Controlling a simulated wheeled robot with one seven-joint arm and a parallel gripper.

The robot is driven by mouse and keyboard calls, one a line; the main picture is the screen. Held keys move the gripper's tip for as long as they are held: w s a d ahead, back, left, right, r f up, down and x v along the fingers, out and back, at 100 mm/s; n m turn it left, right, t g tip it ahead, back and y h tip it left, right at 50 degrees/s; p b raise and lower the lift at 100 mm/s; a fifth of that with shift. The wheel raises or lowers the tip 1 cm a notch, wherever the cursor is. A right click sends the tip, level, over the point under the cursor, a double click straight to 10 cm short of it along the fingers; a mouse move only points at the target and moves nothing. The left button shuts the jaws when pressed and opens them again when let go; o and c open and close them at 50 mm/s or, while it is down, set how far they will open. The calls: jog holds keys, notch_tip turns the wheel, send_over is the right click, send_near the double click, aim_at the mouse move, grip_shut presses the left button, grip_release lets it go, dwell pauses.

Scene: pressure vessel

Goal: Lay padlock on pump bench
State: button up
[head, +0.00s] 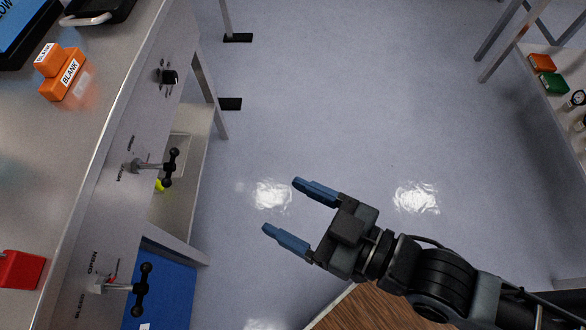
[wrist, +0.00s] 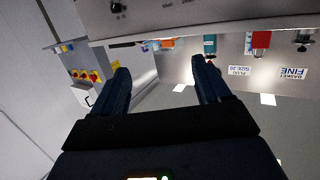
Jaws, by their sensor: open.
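My gripper (head: 283,210) is open and empty, held over the open floor to the right of a metal bench. In the wrist view its two dark blue fingers (wrist: 160,78) stand wide apart with nothing between them. The metal bench (head: 100,150) fills the left of the head view, with valve handles and a knob on its front panel; I cannot tell whether it is the pump bench. A red block-like object (head: 20,269) lies on it, cut off by the left edge. I cannot make out a padlock for certain in either view.
Orange blocks marked BLANK (head: 65,75) sit on the bench top. A valve handle (head: 168,167) and a lower one (head: 142,290) stick out toward the floor. A shelf with small items (head: 545,62) is at far right. The floor (head: 330,110) between is clear.

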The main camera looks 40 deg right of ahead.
jog(key=s+d+r+m+h, duration=0.3)
jog(key=s+d, duration=0.6)
jog(key=s, duration=0.4)
jog(key=shift+d+r+m+h, duration=0.3)
jog(key=shift+r+h, duration=0.45)
jog(key=shift+h, duration=0.45)
jog(key=shift+s+r, duration=0.25)
jog(key=shift+s, duration=0.2)
